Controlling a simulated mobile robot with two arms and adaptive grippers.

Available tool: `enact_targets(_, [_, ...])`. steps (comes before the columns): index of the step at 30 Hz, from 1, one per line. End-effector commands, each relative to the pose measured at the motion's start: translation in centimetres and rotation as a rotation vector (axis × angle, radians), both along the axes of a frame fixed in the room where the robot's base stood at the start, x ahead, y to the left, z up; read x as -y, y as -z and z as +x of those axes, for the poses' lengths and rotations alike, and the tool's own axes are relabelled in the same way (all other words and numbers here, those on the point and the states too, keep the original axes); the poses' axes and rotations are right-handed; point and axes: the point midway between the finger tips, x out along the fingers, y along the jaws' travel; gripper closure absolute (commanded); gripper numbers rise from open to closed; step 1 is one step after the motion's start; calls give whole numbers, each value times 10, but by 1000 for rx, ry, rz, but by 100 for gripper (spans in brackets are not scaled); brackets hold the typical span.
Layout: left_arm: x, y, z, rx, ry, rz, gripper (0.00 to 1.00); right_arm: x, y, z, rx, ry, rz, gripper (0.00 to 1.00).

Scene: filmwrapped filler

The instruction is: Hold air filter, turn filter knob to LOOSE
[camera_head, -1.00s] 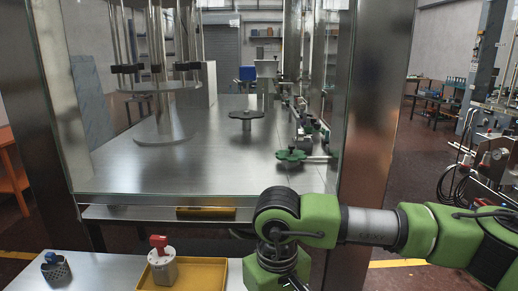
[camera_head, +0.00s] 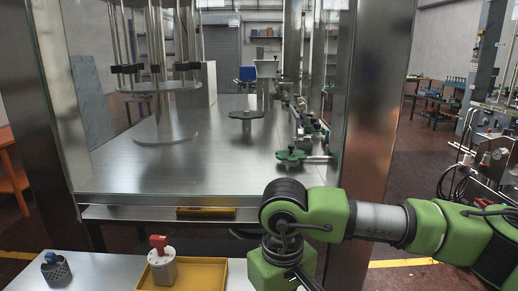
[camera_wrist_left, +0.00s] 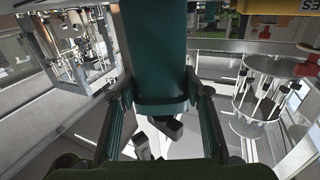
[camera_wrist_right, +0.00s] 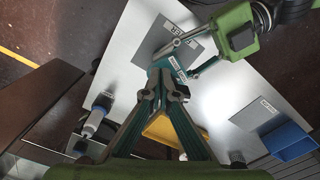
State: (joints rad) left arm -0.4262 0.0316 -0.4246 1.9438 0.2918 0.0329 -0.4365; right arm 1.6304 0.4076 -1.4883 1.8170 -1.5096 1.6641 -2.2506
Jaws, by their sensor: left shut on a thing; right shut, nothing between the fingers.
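In the left wrist view, my left gripper (camera_wrist_left: 163,125) is shut on a broad dark teal body (camera_wrist_left: 155,50) that runs up out of the picture. I cannot tell whether this is the air filter, and no marked knob face is readable. In the right wrist view, my right gripper (camera_wrist_right: 165,78) is shut and empty above the light work table (camera_wrist_right: 130,65).
A perforated grey cup with a blue top (camera_head: 56,270) stands on the table left of the tray. A blue bin (camera_wrist_right: 290,140) is at the table edge. A metal-framed glass enclosure (camera_head: 358,110) rises behind.

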Motion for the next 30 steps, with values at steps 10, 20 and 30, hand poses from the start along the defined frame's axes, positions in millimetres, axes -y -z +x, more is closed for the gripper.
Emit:
enact_targets(10, [0, -3, 1, 6, -2, -3, 84, -1, -40, 0, 1, -1, 0, 100])
enact_targets(20, [0, -3, 1, 6, -2, -3, 84, -1, -46, -1, 0, -1, 0, 100])
enact_targets(30, [0, -3, 1, 6, -2, -3, 84, -26, -54, -18, 4, -9, -1, 100])
